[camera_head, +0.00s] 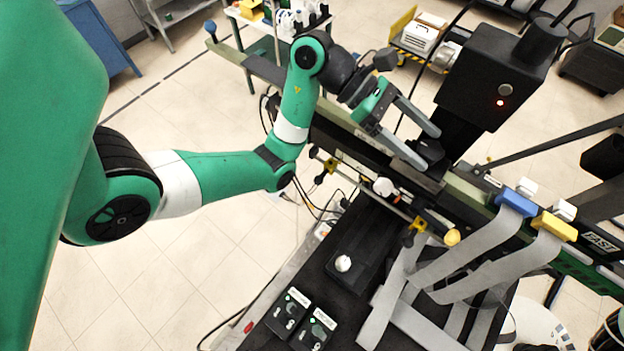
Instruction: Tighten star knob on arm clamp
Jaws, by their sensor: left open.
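My left gripper (428,149) is open over the long green and black beam in the middle of the view, its two grey fingers pointing down and to the right. A small black knob-like part (430,152) sits at the fingertips, between them as seen from here. I cannot tell its star shape or whether a finger touches it. It appears to sit on the beam (465,188), at the foot of the black post under a black box (495,80) with a red light. My right gripper is not in view.
Blue (516,203) and yellow (556,226) blocks hold grey straps draped over the black table at lower right. Two control boxes (290,308) and a white button (343,263) are at the table's left side. A diagonal bar (560,142) crosses at right. The tiled floor at left is clear.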

